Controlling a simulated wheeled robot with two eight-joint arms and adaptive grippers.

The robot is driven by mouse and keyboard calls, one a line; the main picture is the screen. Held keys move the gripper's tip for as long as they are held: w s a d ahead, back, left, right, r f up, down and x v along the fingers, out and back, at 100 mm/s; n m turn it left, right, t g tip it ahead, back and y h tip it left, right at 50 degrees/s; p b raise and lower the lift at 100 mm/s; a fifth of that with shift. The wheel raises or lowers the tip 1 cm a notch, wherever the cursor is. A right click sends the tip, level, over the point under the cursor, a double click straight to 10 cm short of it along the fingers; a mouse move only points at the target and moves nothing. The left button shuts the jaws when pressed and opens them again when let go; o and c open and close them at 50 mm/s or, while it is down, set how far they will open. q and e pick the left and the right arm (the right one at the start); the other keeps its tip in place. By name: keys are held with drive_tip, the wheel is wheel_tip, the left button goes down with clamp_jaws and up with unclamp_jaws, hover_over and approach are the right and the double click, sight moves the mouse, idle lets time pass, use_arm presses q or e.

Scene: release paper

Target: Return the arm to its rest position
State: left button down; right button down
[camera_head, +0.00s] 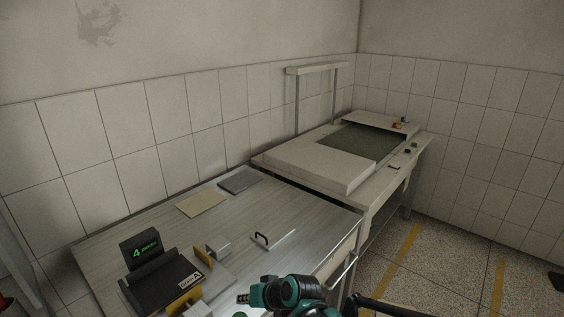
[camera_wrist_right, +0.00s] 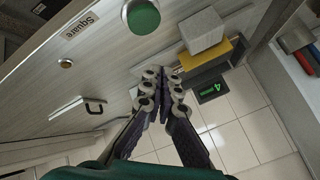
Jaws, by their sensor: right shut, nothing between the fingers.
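My right gripper (camera_head: 243,299) shows at the bottom middle of the head view, over the near edge of the table. In the right wrist view its two fingers (camera_wrist_right: 160,74) meet at the tips, shut with nothing between them. My teal and black right arm comes in from the bottom edge. The grey table (camera_head: 145,216) lies beyond and to the left of the gripper. My left gripper is not in view.
A black scale (camera_head: 160,291) with a green display stands on the table at the left. A yellow-and-grey block (camera_head: 213,250) and a black-handled plate (camera_head: 274,240) lie near the gripper. A beige sheet (camera_head: 202,203) lies farther back. A pale machine (camera_head: 310,166) stands behind right.

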drive_tip(key=s+d+r+h, duration=0.1)
drive_tip(key=s+d, duration=0.4)
drive_tip(key=d, duration=0.5)
drive_tip(key=s+d+r+m+t+h, duration=0.1)
drive_tip(key=s+d+h, duration=0.3)
drive_tip(key=d, duration=0.6)
drive_tip(key=s+d+r+m+t+h, duration=0.1)
drive_tip(key=s+d+h, duration=0.1)
drive_tip(key=s+d, duration=0.5)
drive_tip(key=d, duration=0.3)
drive_tip(key=shift+s+d, duration=0.25)
drive_tip(key=shift+d, duration=0.05)
drive_tip(key=shift+r, duration=0.1)
idle(2.3)
